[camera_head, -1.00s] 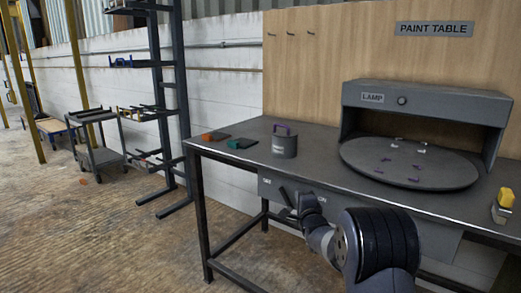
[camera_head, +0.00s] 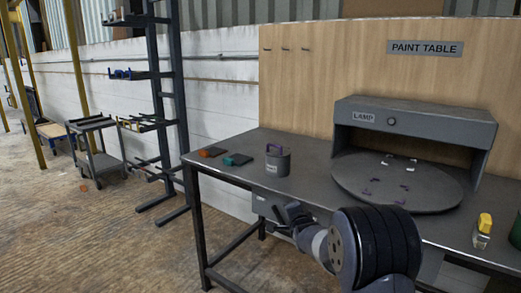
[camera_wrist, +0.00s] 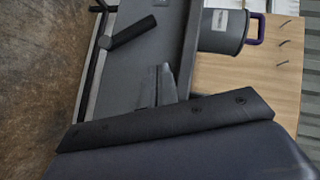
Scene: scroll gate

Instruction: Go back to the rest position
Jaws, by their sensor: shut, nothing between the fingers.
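My gripper (camera_head: 290,214) is in front of the paint table's front panel, below the tabletop edge, in the head view. In the wrist view my gripper (camera_wrist: 160,76) is shut and empty, with its fingers together. A dark lever handle (camera_wrist: 132,33) sticks out from the grey panel, just beyond and left of the fingertips, apart from them in the picture. The paint table (camera_head: 224,160) has a dark grey top. My forearm hides part of its front panel.
On the table are a grey can with a purple handle (camera_head: 278,162), orange (camera_head: 213,152) and green (camera_head: 238,159) pieces, a round turntable (camera_head: 398,187) under the lamp hood (camera_head: 415,115), and a yellow-topped bottle (camera_head: 483,230). A dark rack (camera_head: 160,90) stands left. Floor at front left is clear.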

